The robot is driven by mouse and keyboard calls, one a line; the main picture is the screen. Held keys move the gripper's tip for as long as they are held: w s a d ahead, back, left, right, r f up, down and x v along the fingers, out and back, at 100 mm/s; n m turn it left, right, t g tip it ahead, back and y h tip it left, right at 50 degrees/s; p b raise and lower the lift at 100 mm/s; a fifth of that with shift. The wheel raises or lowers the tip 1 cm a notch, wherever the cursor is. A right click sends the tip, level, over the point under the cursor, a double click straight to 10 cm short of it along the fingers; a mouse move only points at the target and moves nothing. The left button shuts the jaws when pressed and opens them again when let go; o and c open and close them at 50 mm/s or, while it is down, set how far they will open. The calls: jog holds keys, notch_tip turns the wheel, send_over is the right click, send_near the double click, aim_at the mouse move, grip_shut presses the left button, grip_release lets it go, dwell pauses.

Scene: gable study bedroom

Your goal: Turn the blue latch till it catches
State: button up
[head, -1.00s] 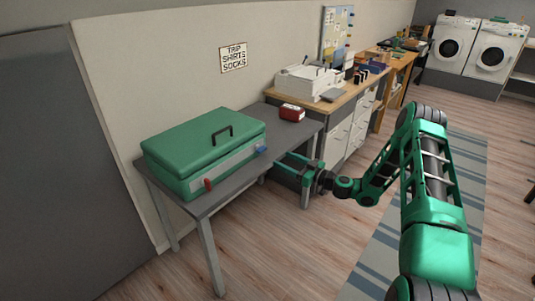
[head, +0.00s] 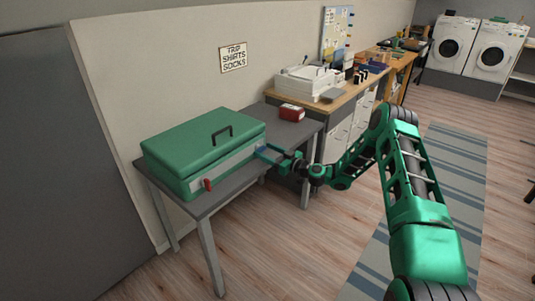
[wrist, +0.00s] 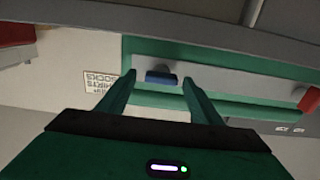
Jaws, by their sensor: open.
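The blue latch (wrist: 161,78) sits on the grey strip along the front of the green case (head: 190,140). In the wrist view it lies lengthwise along the strip. In the head view the latch (head: 261,149) is at the right end of the front, partly hidden by my gripper (head: 270,153). My gripper also shows in the wrist view (wrist: 160,82), open, with one finger on each side of the latch. I cannot tell if the fingers touch it. The case lid is down.
A red latch (head: 208,184) is at the other end of the strip. The case stands on a grey table (head: 230,190) with a red box (head: 292,113) behind. The floor in front is clear.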

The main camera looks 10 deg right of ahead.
jog(key=c, duration=1.1)
jog(key=shift+o, duration=0.2)
jog(key=shift+d, duration=0.15)
